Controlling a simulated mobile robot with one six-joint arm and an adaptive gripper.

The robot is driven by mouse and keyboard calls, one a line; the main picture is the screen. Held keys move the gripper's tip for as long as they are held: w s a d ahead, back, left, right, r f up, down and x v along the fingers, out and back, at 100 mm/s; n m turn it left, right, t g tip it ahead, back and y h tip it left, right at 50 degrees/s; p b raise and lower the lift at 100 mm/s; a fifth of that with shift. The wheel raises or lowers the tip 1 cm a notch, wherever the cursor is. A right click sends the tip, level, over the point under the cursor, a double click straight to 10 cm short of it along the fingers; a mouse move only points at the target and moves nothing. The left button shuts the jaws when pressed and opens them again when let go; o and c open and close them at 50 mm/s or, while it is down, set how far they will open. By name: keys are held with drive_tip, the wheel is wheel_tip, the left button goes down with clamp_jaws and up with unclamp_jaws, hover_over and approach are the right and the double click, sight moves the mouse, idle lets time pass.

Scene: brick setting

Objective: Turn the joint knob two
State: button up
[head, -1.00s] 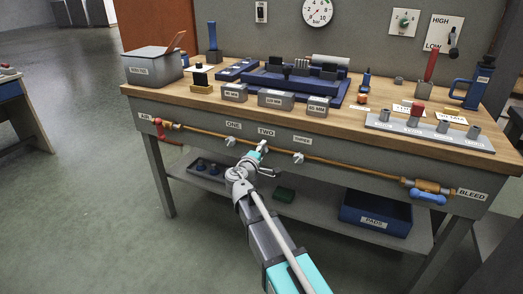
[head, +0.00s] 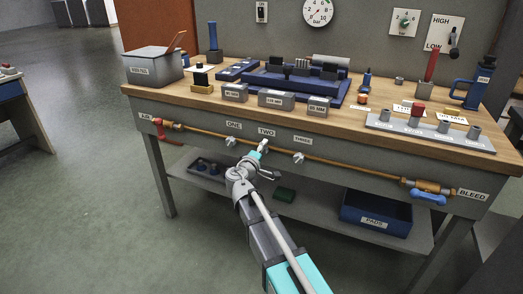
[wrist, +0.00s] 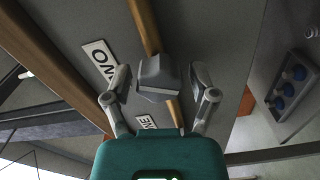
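The joint knob two (wrist: 158,76) is a grey block-like knob on the copper pipe under the TWO label (head: 266,132). In the wrist view it sits between the two fingers of my gripper (wrist: 160,80), with a visible gap on each side. My gripper also shows in the head view (head: 262,148), reaching up to the pipe below the TWO label, where it largely hides the knob. The fingers are apart and around the knob, not visibly pressing it.
Similar knobs sit on the pipe below ONE (head: 230,141) and THREE (head: 298,157). A red valve handle (head: 161,131) is at the left end and a blue one (head: 428,197) at the right. A lower shelf holds a blue PADS bin (head: 375,215). The floor in front is clear.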

idle(0.4)
drive_tip(key=v, duration=1.2)
idle(0.3)
drive_tip(key=s+d+f+m+g, duration=0.35)
drive_tip(key=d+f+g, duration=0.3)
drive_tip(key=d, duration=0.55)
drive_tip(key=s+d+f+m+g, duration=0.3)
drive_tip(key=d+f+m+g, duration=0.25)
drive_tip(key=d+f, duration=0.4)
drive_tip(key=shift+s+d+f+m+g+y+p, duration=0.65)
drive_tip(key=shift+s+d+m+g+y, duration=0.65)
drive_tip(key=shift+s+d+g+y, duration=2.2)
wheel_tip(320, 180, up, 37)
drive_tip(key=s+a+t+p, duration=0.1)
drive_tip(key=t+p, duration=0.1)
drive_tip(key=p, duration=3.5)
drive_tip(key=shift+a+h, duration=0.4)
drive_tip(key=shift+s+r, duration=0.1)
drive_tip(key=shift+r, duration=0.05)
